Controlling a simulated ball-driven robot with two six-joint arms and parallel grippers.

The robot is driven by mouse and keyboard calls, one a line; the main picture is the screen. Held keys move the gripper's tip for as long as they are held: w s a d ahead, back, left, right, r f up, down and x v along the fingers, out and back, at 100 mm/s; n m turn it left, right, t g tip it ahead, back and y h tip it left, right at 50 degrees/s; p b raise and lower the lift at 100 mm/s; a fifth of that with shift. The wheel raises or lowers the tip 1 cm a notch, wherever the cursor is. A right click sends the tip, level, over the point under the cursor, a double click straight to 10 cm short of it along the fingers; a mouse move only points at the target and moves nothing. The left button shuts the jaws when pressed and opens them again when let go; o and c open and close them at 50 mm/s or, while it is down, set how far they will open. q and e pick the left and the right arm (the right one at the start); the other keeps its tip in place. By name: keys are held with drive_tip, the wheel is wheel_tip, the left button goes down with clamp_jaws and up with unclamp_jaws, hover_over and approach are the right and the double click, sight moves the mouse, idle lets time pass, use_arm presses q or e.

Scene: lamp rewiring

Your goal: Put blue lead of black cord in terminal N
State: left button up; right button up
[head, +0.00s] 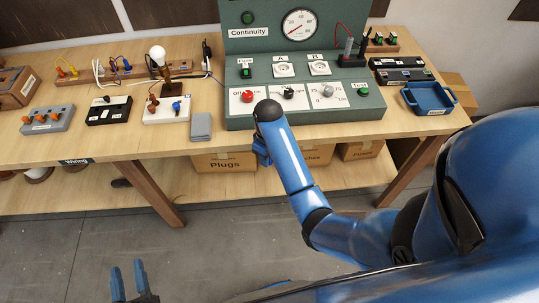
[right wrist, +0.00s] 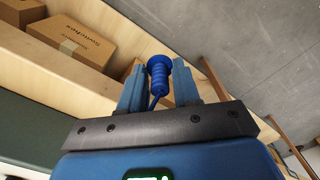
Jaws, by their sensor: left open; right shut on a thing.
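My right gripper (right wrist: 159,85) is shut on a blue ribbed piece (right wrist: 159,74), from which a thin blue strand runs down between the fingers. I cannot tell whether this is the blue lead. In the head view the right gripper (head: 262,152) is partly hidden by my arm, at the bench's front edge. No N mark is legible. The black cord cannot be made out clearly. My left gripper (head: 133,280) is open and empty, low in front of the bench.
The green continuity tester (head: 244,118) stands right of the white block, with a grey pad (head: 201,127) between them. A black box (head: 108,110) and a grey box (head: 47,119) lie to the left. A blue tray (head: 428,98) sits at the right.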

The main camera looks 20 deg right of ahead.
drive_tip(key=w+a+r+n+p, duration=0.2)
drive_tip(key=a+r+n+p, duration=0.4)
drive_tip(key=a+n, duration=0.4)
drive_tip(key=w+a+r+n+p, duration=0.2)
drive_tip(key=a+r+n+p, duration=0.4)
drive_tip(key=a+n, duration=0.5)
drive_tip(key=n+p, duration=0.1)
drive_tip(key=n, duration=0.1)
drive_tip(key=shift+r+n, duration=0.3)
drive_tip(key=shift+r, duration=0.05)
